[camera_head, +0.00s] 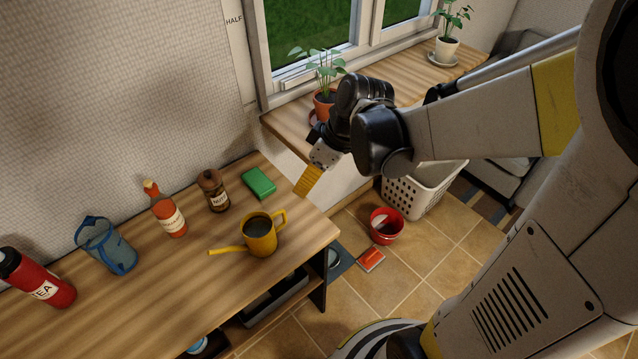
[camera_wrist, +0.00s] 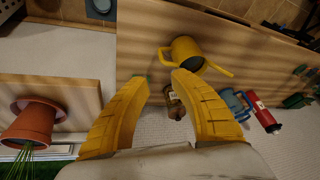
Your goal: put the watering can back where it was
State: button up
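The yellow watering can (camera_head: 261,240) stands upright on the wooden counter (camera_head: 150,290) near its right end, with dark water showing inside. Its spout points left and its handle is on the right. My gripper (camera_head: 308,181) is in the air above and beyond the counter's right end, apart from the can. In the wrist view the can (camera_wrist: 184,52) lies beyond the fingertips. The two yellow fingers of my gripper (camera_wrist: 160,78) are spread with nothing between them.
A green sponge (camera_head: 259,182), a brown jar (camera_head: 213,190), an orange bottle (camera_head: 166,210), a blue pitcher (camera_head: 107,246) and a red tea flask (camera_head: 35,280) line the counter's back. A potted plant (camera_head: 325,102) stands on the window shelf (camera_head: 290,122). A red bucket (camera_head: 386,227) is on the floor.

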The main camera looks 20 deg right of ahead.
jog(key=s+r+m+t+h, duration=0.3)
jog(key=s+r+m+t, duration=0.1)
jog(key=s+r+m, duration=0.4)
jog(key=shift+s+d+r+h, duration=0.4)
jog(key=shift+s+r, duration=0.1)
jog(key=shift+s, duration=0.05)
dwell(0.6)
